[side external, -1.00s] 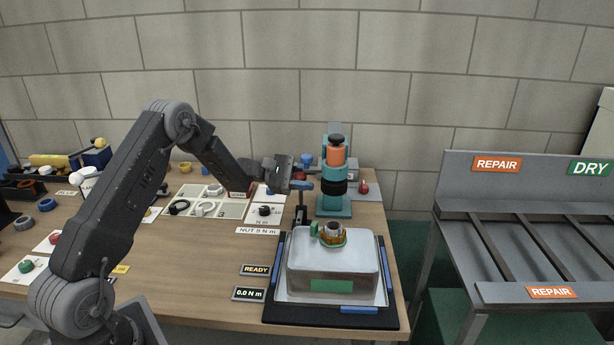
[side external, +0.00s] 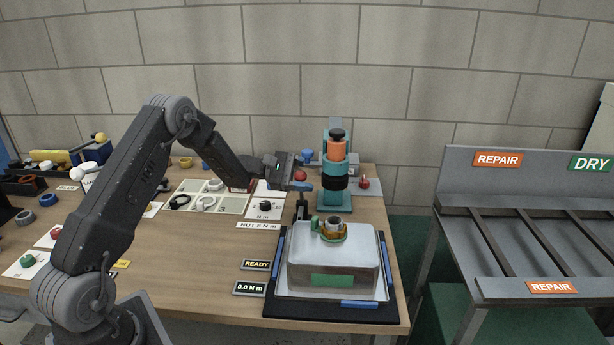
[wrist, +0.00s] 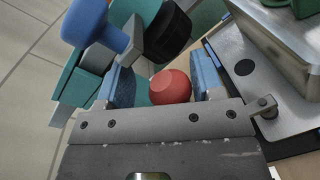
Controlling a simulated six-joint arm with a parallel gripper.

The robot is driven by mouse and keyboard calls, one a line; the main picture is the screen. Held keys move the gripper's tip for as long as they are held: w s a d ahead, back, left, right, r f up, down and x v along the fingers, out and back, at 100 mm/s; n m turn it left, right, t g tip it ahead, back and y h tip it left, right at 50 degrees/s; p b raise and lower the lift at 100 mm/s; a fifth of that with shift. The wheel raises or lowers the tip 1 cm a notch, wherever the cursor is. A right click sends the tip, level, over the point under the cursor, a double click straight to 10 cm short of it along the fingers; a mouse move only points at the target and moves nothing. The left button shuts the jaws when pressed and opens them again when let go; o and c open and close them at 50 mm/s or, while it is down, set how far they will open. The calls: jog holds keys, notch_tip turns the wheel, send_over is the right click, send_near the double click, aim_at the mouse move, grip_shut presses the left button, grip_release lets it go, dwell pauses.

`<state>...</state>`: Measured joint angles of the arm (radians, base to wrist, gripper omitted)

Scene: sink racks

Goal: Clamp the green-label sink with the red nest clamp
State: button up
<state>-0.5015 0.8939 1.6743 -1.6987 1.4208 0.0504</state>
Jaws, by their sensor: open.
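The sink with a green label (side external: 332,281) sits upside down on the black-edged nest at the front right of the table. A brass-coloured fitting with a green part (side external: 331,230) stands on it. A red ball knob (side external: 300,175) shows at the back of the nest beside my gripper. My gripper (side external: 303,187) is open above the black upright post behind the sink. In the wrist view the red knob (wrist: 170,87) lies between the blue finger pads of my gripper (wrist: 164,80), with gaps beside it. The sink's metal edge (wrist: 279,40) is at upper right. The clamp's lower part is hidden.
A teal press with an orange and black body (side external: 335,170) stands close behind the gripper. A blue knob (wrist: 86,24) is close in the wrist view. Another red knob (side external: 364,183) is right of the press. The repair rack (side external: 530,235) stands at right.

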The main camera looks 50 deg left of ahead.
jog(key=v, duration=1.3)
jog(key=shift+s+a, duration=0.25)
jog(key=shift+s, duration=0.05)
jog(key=shift+r, duration=0.15)
jog(key=s+d+r+m+g+y, duration=0.1)
jog(key=s+d+r+m+g, duration=0.2)
jog(key=d, duration=0.4)
jog(key=s+d+r+m+g+y, duration=0.2)
jog(key=d+r+m+g, duration=0.15)
jog(key=d, duration=0.35)
jog(key=s+d+r+m+g+y, duration=0.1)
jog(key=s+d+r+m+g, duration=0.1)
jog(key=s+d+r+m, duration=0.3)
jog(key=s+d+m+t+y, duration=0.1)
jog(key=s+d+m+y, duration=0.2)
jog(key=s, duration=0.5)
jog(key=s+d+m+t+y, duration=0.2)
jog(key=s+d+m+y, duration=0.2)
jog(key=s+d+y, duration=0.1)
jog(key=s+y, duration=0.1)
jog(key=s, duration=0.1)
jog(key=shift+s+r+y, duration=0.3)
jog(key=shift+s+r, duration=0.05)
jog(key=shift+s, duration=0.05)
